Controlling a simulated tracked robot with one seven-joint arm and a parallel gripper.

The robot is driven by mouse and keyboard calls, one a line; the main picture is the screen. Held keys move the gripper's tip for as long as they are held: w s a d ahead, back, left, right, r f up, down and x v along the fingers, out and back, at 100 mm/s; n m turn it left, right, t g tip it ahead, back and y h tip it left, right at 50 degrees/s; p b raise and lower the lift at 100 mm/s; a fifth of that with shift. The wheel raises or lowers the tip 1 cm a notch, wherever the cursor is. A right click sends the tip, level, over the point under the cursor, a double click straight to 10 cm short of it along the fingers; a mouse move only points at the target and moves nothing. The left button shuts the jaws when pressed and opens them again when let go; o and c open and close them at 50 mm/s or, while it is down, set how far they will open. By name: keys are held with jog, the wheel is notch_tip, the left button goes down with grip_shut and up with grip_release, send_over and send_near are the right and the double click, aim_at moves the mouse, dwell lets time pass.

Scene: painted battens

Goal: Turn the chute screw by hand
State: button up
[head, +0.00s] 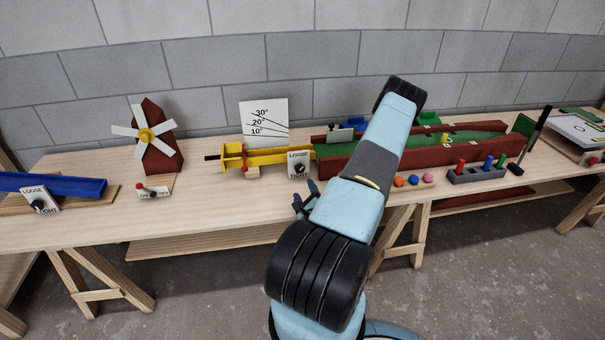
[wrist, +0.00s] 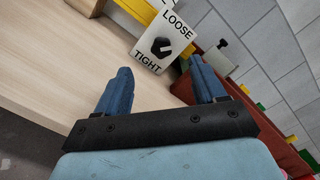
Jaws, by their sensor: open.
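A white panel (head: 292,158) marked LOOSE and TIGHT stands at the front of the yellow chute (head: 270,156) in the head view. Its black screw knob (head: 299,169) also shows in the wrist view (wrist: 161,46), between LOOSE and TIGHT. I cannot tell its exact setting. A second LOOSE/TIGHT panel with a black knob (head: 39,205) stands in front of a blue trough (head: 60,185) at the far left. My gripper (head: 305,201) is open and empty, in front of the central panel. In the wrist view the fingers (wrist: 160,74) are spread, with the knob beyond them and not touched.
An angle board (head: 264,117) stands behind the yellow chute. A red-sided green lane (head: 340,160) is to the right, partly behind my arm. Coloured balls (head: 413,180) and a grey peg block (head: 478,174) sit before it. A windmill (head: 148,137) stands left. The bench front by the panel is clear.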

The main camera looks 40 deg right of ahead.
aim_at(301, 170)
jog(key=shift+s+d+f+m+g+h, duration=0.3)
jog(key=shift+s+f+g, duration=0.15)
jog(key=shift+f, duration=0.3)
jog(key=shift+w+d, duration=0.1)
jog(key=shift+d, duration=0.05)
jog(key=x, duration=1.3)
jog(key=shift+w+d+r, duration=0.1)
